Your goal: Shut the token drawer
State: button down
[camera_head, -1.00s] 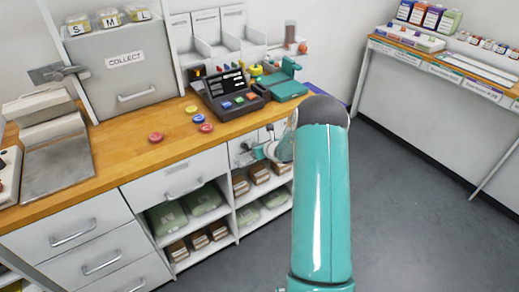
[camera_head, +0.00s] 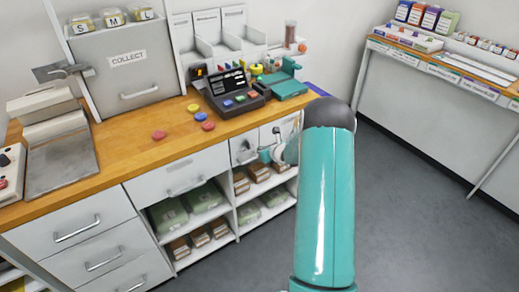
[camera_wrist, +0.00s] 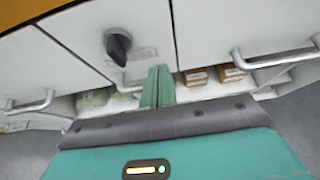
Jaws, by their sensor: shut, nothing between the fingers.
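Under the counter, the head view shows a wide white drawer (camera_head: 160,183) with a bar handle and, to its right, a small white front (camera_head: 243,146). I cannot read which is the token drawer, nor tell how far any stands out. In the wrist view, a front with a black knob (camera_wrist: 118,48) and a pale label fills the middle; a front with a bar handle (camera_wrist: 280,60) is at right and another handle (camera_wrist: 30,104) at left. My gripper (camera_wrist: 158,84) is shut and empty, its fingertips together before the middle front's lower edge. In the head view my arm partly hides this area.
The wooden counter (camera_head: 120,150) holds a black token console (camera_head: 235,98), loose coloured tokens (camera_head: 208,126) and a grey COLLECT bin (camera_head: 127,75). Open shelves with packed goods (camera_head: 200,238) lie below the fronts. Grey floor (camera_head: 420,200) at right is clear.

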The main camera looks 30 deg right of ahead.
jog(key=v, duration=1)
jog(key=s+a+r+n+g+y, duration=0.2)
jog(key=s+a+r+n+y, duration=0.1)
jog(key=a+r+n, duration=0.75)
jog(key=s+a+r+n+g+y, duration=0.25)
jog(key=a+r+n, duration=0.5)
jog(key=a, duration=0.65)
jog(key=s+a+r+n+g+h, duration=0.1)
jog(key=s+a+r+n, duration=0.3)
jog(key=s, duration=0.3)
jog(key=s+a+r+n+g+h, duration=0.1)
jog(key=s+a+r+n, duration=0.1)
jog(key=s+a+n, duration=0.3)
jog(key=s+d+r+n+h, duration=0.1)
jog(key=s+n+h, duration=0.3)
jog(key=s+n, duration=0.4)
jog(key=s+d, duration=0.1)
jog(key=s, duration=0.3)
jog(key=shift+r+n, duration=0.3)
jog(key=shift+r, duration=0.05)
jog(key=shift+s+d, duration=0.1)
jog(key=shift+d, duration=0.05)
